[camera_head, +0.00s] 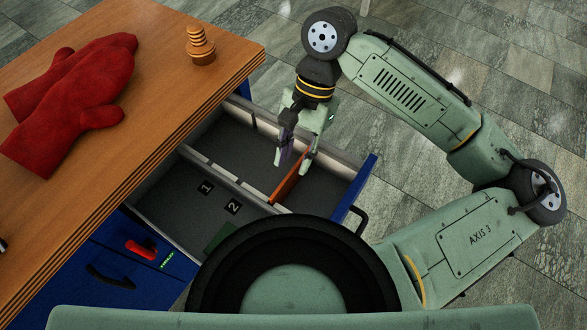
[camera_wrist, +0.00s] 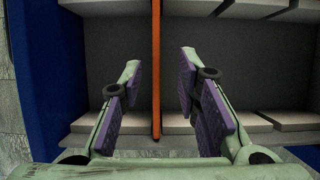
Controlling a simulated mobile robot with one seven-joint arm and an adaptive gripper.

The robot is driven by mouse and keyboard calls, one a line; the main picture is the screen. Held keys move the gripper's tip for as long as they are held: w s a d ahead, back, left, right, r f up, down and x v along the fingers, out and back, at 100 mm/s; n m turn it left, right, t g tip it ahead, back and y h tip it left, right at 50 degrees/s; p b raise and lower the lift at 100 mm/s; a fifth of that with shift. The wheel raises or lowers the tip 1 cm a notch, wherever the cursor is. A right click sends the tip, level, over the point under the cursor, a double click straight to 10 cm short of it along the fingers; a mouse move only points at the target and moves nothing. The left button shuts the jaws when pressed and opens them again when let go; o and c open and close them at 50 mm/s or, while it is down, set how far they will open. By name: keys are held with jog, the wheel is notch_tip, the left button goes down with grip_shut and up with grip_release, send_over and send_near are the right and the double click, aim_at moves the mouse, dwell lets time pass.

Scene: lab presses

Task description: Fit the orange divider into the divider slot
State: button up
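The orange divider (camera_head: 290,184) stands on edge across the open drawer (camera_head: 243,150), toward its front end. In the wrist view the divider (camera_wrist: 156,70) is a thin upright strip that spans from one drawer rail to the other. My gripper (camera_head: 293,164) is above and around the divider. Its purple-padded fingers (camera_wrist: 160,65) are apart, one on each side, with a visible gap to the divider on both sides. The divider's lower edge and end fit are hidden, so I cannot tell how deep it sits in a slot. Another slot gap (camera_wrist: 270,119) shows at the right.
Labels "1" (camera_head: 206,188) and "2" (camera_head: 233,207) lie on the drawer floor. A green piece (camera_head: 221,237) is partly hidden in the drawer. Red mitts (camera_head: 75,95) and a wooden turned object (camera_head: 200,45) rest on the wooden top. The drawer's blue front (camera_head: 358,186) has a black handle.

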aim_at(290, 182)
jog(key=shift+d+x, duration=0.15)
jog(key=shift+x, duration=1.6)
jog(key=shift+d+x, duration=0.15)
jog(key=shift+x, duration=1.6)
jog(key=shift+f, duration=0.1)
jog(key=shift+c, duration=0.4)
grip_shut()
